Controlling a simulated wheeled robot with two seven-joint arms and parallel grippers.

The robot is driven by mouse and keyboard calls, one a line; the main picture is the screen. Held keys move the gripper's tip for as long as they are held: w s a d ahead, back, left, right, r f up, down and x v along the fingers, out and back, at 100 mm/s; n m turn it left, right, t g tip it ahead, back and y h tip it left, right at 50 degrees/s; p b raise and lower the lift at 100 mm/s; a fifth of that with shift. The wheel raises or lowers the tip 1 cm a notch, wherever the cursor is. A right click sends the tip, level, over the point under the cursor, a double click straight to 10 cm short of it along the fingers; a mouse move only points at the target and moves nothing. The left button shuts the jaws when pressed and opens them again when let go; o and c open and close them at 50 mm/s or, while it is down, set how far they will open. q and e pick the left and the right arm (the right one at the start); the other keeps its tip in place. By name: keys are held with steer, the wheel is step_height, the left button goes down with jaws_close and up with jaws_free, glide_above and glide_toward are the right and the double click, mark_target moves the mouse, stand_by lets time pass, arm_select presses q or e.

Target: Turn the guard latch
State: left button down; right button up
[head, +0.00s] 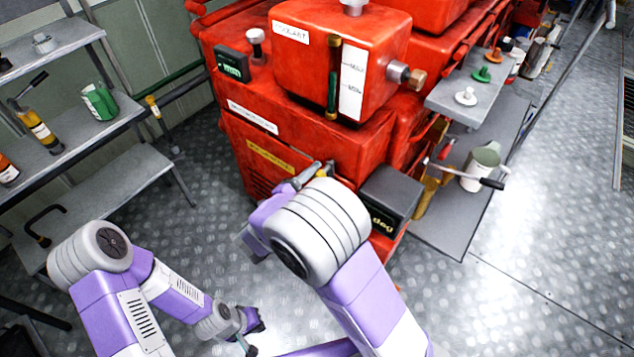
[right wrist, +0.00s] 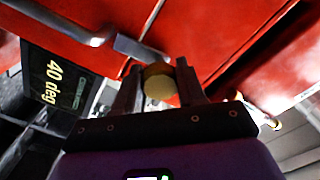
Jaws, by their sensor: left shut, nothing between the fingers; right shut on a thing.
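A round brass-coloured knob (right wrist: 158,84), seemingly the guard latch, shows in the right wrist view against the red machine. My right gripper (right wrist: 157,68) is shut on it, with one dark finger on each side. My left gripper (head: 250,330) hangs low over the floor at the bottom of the head view, away from the machine, shut and empty.
A dark box with a "deg" display (head: 390,198) stands close to the right of my right wrist; it reads "40 deg" in the right wrist view (right wrist: 55,82). A grey shelf (head: 125,115) with bottles is at left.

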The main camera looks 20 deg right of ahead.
steer(key=shift+f+m+b, duration=0.15)
steer(key=shift+m+b, duration=0.15)
steer(key=shift+m, duration=0.2)
steer(key=o, duration=1.1)
steer(key=shift+c, duration=0.2)
steer(key=shift+a, duration=0.1)
steer(key=v, duration=0.7)
steer(key=shift+s+a+p, duration=0.2)
steer(key=shift+p, duration=0.25)
steer(key=shift+w, duration=0.1)
